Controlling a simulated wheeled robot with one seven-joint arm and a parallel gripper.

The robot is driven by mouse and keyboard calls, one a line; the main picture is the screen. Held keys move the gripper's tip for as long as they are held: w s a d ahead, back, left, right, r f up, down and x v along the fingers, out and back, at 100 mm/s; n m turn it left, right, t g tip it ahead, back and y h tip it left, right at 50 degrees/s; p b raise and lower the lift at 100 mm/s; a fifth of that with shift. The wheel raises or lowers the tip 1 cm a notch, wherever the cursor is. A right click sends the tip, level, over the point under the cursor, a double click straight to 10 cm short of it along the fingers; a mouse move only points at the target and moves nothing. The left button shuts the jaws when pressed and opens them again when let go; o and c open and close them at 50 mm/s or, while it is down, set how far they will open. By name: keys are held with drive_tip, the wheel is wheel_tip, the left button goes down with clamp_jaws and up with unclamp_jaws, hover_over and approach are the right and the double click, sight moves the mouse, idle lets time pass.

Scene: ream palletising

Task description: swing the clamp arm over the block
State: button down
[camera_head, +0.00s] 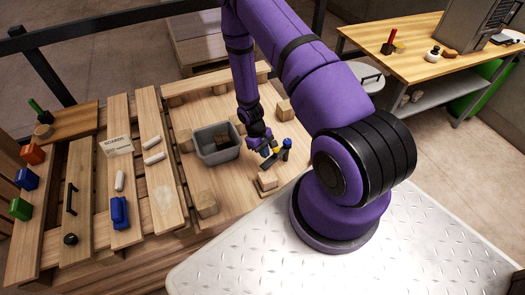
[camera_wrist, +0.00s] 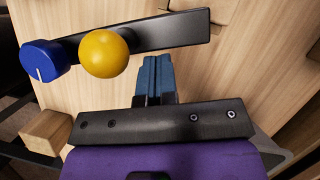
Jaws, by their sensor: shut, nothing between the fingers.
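The clamp arm (camera_wrist: 165,35) is a dark flat bar with a yellow ball knob (camera_wrist: 104,53) on it and a blue round cap (camera_wrist: 42,60) at its left end in the wrist view. In the head view the dark bar (camera_head: 271,161) lies beside the blue cap (camera_head: 287,143). A wooden block (camera_head: 267,181) sits close to the bar in front; the bar does not appear to lie over it. A block also shows at lower left in the wrist view (camera_wrist: 46,131). My gripper (camera_wrist: 158,62) is shut and empty, its blue fingers just beside the bar, near the yellow ball. Contact cannot be told.
A grey bin (camera_head: 217,155) stands left of my gripper. More wooden blocks (camera_head: 285,110) lie around the board. A slatted pallet top at left carries a blue item (camera_head: 120,213), white rolls (camera_head: 154,157) and a white package (camera_head: 118,145). A workbench (camera_head: 432,40) stands at back right.

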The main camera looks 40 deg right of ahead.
drive_tip(key=s+n+h, duration=0.1)
drive_tip(key=s+n, duration=0.1)
drive_tip(key=shift+s+a+n, duration=0.15)
drive_tip(key=shift+s+n, duration=0.2)
drive_tip(key=shift+n, duration=0.05)
idle(0.4)
